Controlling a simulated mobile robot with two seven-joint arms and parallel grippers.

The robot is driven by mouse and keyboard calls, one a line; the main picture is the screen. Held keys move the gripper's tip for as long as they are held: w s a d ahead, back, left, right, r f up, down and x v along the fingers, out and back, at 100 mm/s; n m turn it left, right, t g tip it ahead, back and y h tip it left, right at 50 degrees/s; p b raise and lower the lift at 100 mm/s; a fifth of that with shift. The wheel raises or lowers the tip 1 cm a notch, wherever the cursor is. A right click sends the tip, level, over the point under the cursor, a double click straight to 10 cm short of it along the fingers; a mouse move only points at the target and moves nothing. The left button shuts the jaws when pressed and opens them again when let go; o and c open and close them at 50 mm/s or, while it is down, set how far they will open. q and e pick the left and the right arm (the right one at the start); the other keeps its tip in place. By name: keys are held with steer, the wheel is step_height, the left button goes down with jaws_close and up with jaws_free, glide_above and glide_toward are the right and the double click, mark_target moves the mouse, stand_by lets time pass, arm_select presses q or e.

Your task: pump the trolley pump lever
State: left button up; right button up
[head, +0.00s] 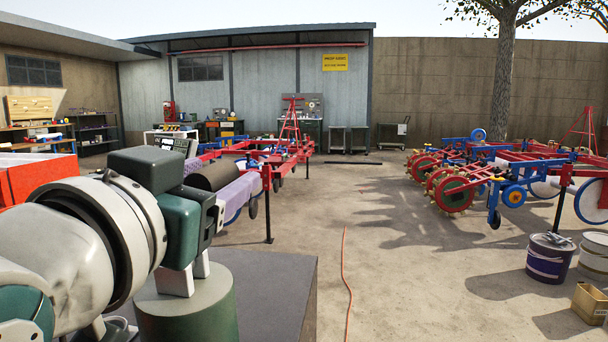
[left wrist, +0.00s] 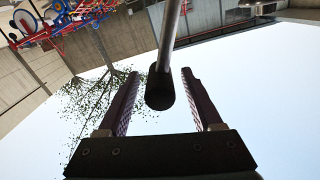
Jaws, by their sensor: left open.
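The pump lever shows in the left wrist view as a grey rod with a black grip (left wrist: 160,90) at its end. My left gripper (left wrist: 161,88) is open, with one purple finger on each side of the grip. There are gaps between the grip and both fingers. In the head view, the dark grip (head: 212,176) shows at my left gripper (head: 216,180), partly hidden by the wrist and near finger. A dark green cylinder (head: 188,315) stands below the wrist; I cannot tell how it joins the lever. My right gripper is out of view.
A dark flat top (head: 275,285) lies right of the green cylinder. A red hose (head: 346,270) runs along the concrete floor. Red and blue planter frames (head: 480,175) stand at the right, with a purple bucket (head: 548,262) nearer.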

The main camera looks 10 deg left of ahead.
arm_select(q)
steer(key=shift+c, duration=0.4)
jaws_close()
stand_by(0.9)
